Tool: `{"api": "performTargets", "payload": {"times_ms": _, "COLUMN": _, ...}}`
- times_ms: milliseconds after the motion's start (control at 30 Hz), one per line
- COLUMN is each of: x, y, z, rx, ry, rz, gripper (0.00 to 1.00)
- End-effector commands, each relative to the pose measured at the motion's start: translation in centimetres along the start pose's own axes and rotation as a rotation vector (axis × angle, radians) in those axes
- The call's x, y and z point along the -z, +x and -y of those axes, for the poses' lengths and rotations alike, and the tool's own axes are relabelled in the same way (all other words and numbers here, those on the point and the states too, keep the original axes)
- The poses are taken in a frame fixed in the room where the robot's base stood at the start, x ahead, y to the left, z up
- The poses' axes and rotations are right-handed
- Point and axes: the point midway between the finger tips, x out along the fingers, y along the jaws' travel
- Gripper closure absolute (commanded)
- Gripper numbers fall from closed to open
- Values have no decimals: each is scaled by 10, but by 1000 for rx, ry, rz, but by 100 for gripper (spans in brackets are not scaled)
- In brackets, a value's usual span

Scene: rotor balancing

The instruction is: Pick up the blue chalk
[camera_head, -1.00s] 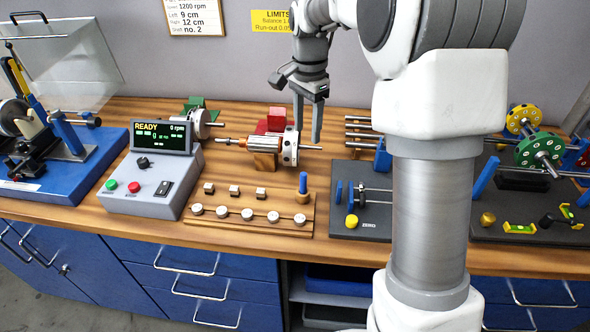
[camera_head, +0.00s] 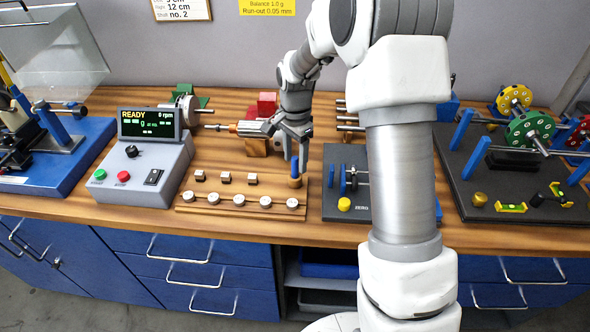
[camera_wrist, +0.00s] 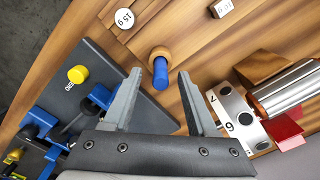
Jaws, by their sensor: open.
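The blue chalk (camera_head: 295,166) stands upright in a round wooden holder (camera_head: 295,182) at the right end of the wooden weight board. In the wrist view the blue chalk (camera_wrist: 160,74) shows from above in its holder (camera_wrist: 158,52), ahead of the fingertips and between their lines. My gripper (camera_head: 294,158) is open and points down, close to the chalk. In the wrist view my gripper (camera_wrist: 160,74) shows two spread fingers with nothing held between them. In the head view a finger partly covers the chalk.
The board (camera_head: 216,208) carries several round and square weights left of the chalk. A dark stand with a yellow knob (camera_head: 344,204) is to the right. A control box (camera_head: 145,170) reads READY.

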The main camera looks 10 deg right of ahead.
Motion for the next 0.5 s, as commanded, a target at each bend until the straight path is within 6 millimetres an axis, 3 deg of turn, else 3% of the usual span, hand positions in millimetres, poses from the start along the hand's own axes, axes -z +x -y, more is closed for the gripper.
{"api": "performTargets", "payload": {"times_ms": 200, "x": -1, "y": 27, "z": 0, "rx": -2, "ry": 0, "rz": 1, "gripper": 42}}
{"api": "performTargets", "payload": {"times_ms": 467, "x": -1, "y": 29, "z": 0, "rx": 0, "ry": 0, "rz": 0, "gripper": 42}}
{"api": "performTargets", "payload": {"times_ms": 500, "x": -1, "y": 29, "z": 0, "rx": 0, "ry": 0, "rz": 0, "gripper": 49}}
